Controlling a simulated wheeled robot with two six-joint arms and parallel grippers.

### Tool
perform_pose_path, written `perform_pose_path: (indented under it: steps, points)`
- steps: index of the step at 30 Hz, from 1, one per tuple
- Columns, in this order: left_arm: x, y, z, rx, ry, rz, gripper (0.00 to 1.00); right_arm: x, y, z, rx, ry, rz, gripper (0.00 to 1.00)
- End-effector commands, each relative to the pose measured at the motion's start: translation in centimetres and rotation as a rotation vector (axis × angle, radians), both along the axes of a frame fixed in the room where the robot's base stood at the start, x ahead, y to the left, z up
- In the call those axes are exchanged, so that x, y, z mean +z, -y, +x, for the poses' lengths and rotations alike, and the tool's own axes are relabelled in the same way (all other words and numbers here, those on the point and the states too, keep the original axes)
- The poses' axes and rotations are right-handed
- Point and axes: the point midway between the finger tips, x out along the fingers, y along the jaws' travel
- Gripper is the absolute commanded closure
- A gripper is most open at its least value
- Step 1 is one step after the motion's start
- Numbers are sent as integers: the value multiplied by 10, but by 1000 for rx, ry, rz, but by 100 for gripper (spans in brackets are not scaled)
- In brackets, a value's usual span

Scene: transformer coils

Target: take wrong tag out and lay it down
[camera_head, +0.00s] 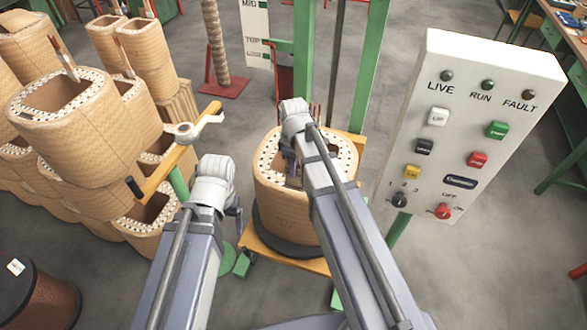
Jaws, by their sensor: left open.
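A tan wound coil (280,210) with a white dotted rim stands on a dark round turntable in the centre. My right arm passes in front of it and hides much of its opening. My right gripper (289,158) is at the coil's opening, mostly hidden by its own wrist; whether it holds anything is unclear. My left gripper (237,217) is open, left of the coil, largely behind my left wrist. Thin brown strips stand upright in coils at the left, one in the front coil (63,58). A small white tag (15,266) shows on a dark brown drum; no tag is readable.
Stacked coils (85,130) fill the left side. A yellow bar with a handle (170,165) reaches out between them and my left arm. A white control box (465,130) stands close on the right. Green posts rise behind the central coil. Grey floor is open at lower right.

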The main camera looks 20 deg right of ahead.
Motion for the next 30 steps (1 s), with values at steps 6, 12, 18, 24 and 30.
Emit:
perform_pose_path:
  steps: [6, 12, 18, 24, 30]
  points:
    - [43, 0, 0, 0, 0, 0, 20, 42, 0, 0, 0, 0, 0, 100]
    - [55, 0, 0, 0, 0, 0, 20, 55, 0, 0, 0, 0, 0, 100]
    - [57, 0, 0, 0, 0, 0, 20, 57, 0, 0, 0, 0, 0, 100]
    - [72, 0, 0, -1, 0, 0, 20, 72, 0, 0, 0, 0, 0, 100]
    - [87, 0, 0, -1, 0, 0, 20, 87, 0, 0, 0, 0, 0, 100]
